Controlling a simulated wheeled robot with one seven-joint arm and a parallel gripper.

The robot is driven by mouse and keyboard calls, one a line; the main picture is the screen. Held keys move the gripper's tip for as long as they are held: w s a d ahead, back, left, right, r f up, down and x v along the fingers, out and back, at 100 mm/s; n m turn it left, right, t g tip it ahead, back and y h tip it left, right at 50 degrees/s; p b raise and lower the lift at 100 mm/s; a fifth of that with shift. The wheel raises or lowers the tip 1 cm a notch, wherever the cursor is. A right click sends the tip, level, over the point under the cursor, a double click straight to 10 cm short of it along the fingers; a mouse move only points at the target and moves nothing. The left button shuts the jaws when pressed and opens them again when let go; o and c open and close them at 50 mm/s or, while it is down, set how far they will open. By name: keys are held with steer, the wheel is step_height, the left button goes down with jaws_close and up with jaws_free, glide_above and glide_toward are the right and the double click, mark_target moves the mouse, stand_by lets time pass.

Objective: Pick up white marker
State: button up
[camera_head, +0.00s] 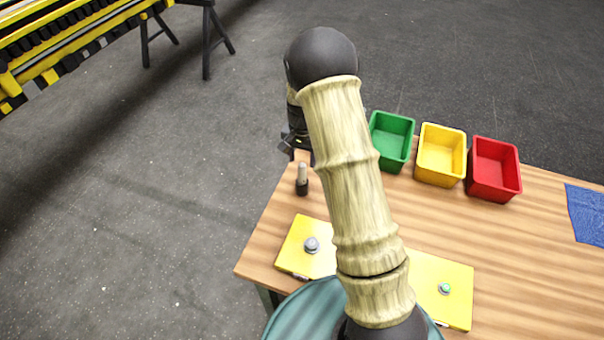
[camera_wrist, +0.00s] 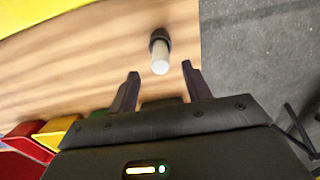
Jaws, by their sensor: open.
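The white marker (camera_head: 302,174) stands on the wooden table near its left edge, with a pale upper part and a dark lower part. In the wrist view the marker (camera_wrist: 160,56) shows just beyond and between the fingertips, apart from them. My gripper (camera_wrist: 160,72) is open and empty. In the head view my gripper (camera_head: 297,146) is partly hidden behind my arm, close behind the marker.
Green (camera_head: 391,140), yellow (camera_head: 441,154) and red (camera_head: 493,168) bins stand along the table's back edge. Yellow plates with knobs (camera_head: 305,247) (camera_head: 440,288) lie at the front. A blue cloth (camera_head: 586,214) lies at right. The table's left edge is close to the marker.

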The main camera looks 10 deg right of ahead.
mark_target(302, 172)
step_height(302, 172, down, 2)
steer(key=shift+d+f, duration=0.1)
steer(key=shift+p, duration=0.3)
steer(key=shift+f, duration=0.25)
steer(key=shift+w+f+p, duration=0.1)
steer(key=shift+f+p, duration=1.35)
steer(key=shift+f, duration=0.85)
steer(key=shift+c, duration=0.4)
jaws_close()
